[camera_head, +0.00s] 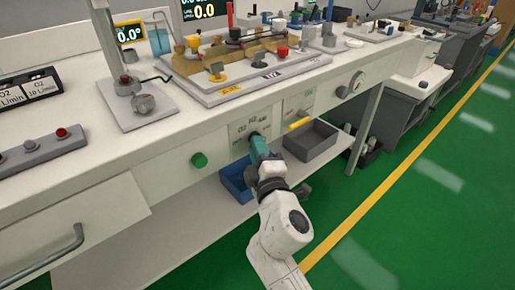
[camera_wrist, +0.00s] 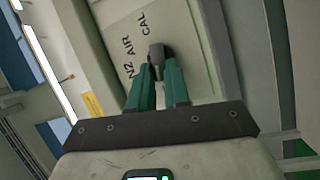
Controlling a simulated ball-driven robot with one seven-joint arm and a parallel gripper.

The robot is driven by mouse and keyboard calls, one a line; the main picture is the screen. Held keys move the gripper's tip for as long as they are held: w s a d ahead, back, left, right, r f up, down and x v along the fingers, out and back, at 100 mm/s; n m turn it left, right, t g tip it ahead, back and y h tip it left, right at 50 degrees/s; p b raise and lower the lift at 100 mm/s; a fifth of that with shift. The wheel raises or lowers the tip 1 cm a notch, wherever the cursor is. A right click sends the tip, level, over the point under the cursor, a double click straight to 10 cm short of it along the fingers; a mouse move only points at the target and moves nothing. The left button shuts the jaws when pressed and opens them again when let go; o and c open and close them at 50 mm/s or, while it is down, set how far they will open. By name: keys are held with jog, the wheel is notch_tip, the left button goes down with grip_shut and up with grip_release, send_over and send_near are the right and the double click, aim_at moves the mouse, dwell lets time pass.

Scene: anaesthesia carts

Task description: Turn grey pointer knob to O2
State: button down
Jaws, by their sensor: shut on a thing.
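The grey pointer knob (camera_wrist: 156,50) is on a light panel plate (camera_wrist: 188,30) with printed labels. In the wrist view the labels N2, AIR and CAL show beside the knob; I see no O2 label there. The plate (camera_head: 238,129) also shows on the bench front in the head view, its print too small to read surely. My gripper (camera_wrist: 157,68) is shut on the knob, with one green finger on each side. In the head view my gripper (camera_head: 257,142) reaches the plate and mostly hides the knob. Which label the pointer faces is unclear.
A blue bin (camera_head: 232,187) and a grey bin (camera_head: 312,140) sit below. The green floor (camera_head: 400,230) is clear at the right.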

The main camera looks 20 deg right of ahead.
jog(key=shift+r, duration=0.25)
jog(key=shift+w+d+r+m+g+y+p, duration=0.15)
jog(key=shift+m+g+p, duration=0.35)
jog(key=shift+m+p, duration=0.9)
jog(key=shift+s+d+r+m+g+y+p, duration=0.2)
jog(key=shift+m+g+p, duration=0.5)
jog(key=shift+p, duration=1.2)
jog(key=shift+w+a+r+m+g+h+p, duration=0.1)
jog(key=shift+w+r+m+g+p, duration=0.15)
jog(key=shift+m+p, duration=1.25)
jog(key=c, duration=1.1)
grip_release()
jog(key=shift+f, duration=0.2)
jog(key=shift+s+a+f, duration=0.1)
jog(key=shift+a, duration=0.05)
